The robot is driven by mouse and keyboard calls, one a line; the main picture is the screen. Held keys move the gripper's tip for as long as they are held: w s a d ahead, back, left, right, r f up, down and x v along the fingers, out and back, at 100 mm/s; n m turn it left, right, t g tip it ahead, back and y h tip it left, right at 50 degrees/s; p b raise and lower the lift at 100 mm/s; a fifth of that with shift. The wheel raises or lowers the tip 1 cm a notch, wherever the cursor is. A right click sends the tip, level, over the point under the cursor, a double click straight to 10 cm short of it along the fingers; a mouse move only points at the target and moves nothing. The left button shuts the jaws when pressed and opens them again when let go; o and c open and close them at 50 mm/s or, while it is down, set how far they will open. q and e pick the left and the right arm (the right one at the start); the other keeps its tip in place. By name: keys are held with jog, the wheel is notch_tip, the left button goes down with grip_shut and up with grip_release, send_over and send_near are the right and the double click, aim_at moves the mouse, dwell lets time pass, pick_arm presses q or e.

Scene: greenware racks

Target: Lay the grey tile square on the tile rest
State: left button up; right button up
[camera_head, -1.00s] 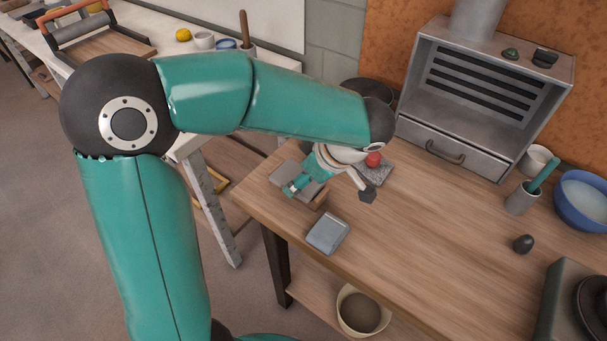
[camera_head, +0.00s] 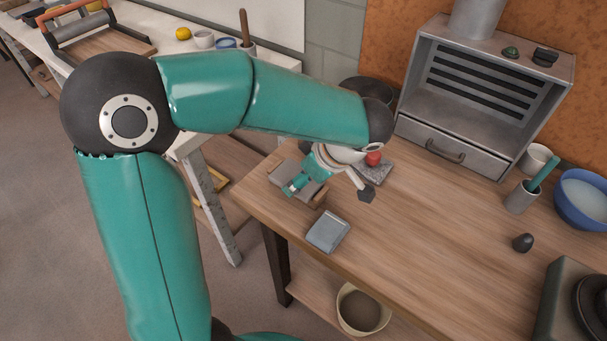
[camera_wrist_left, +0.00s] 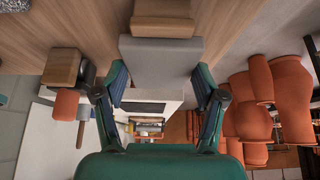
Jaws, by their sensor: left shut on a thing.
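The grey tile (camera_wrist_left: 160,58) is between the fingertips of my left gripper (camera_wrist_left: 160,82), which is shut on its two side edges in the left wrist view. In the head view the left gripper (camera_head: 303,184) is over the table's left corner, largely covered by my own wrist. A block that looks like the tile rest (camera_wrist_left: 162,24) lies just beyond the tile in the wrist view; it also shows beside the gripper in the head view (camera_head: 279,176). I cannot tell whether the tile touches the rest. My right gripper is not in view.
A separate grey flat block (camera_head: 328,230) lies near the table's front edge. A red-topped thing (camera_head: 374,158) stands on a speckled slab (camera_head: 378,174) behind my wrist. A metal cabinet (camera_head: 465,110) stands at the back. The table's middle is clear.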

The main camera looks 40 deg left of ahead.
pick_arm(q)
jog(key=o, duration=1.4)
jog(key=shift+d+r, duration=0.1)
jog(key=shift+r, duration=0.05)
jog(key=shift+v, duration=2.8)
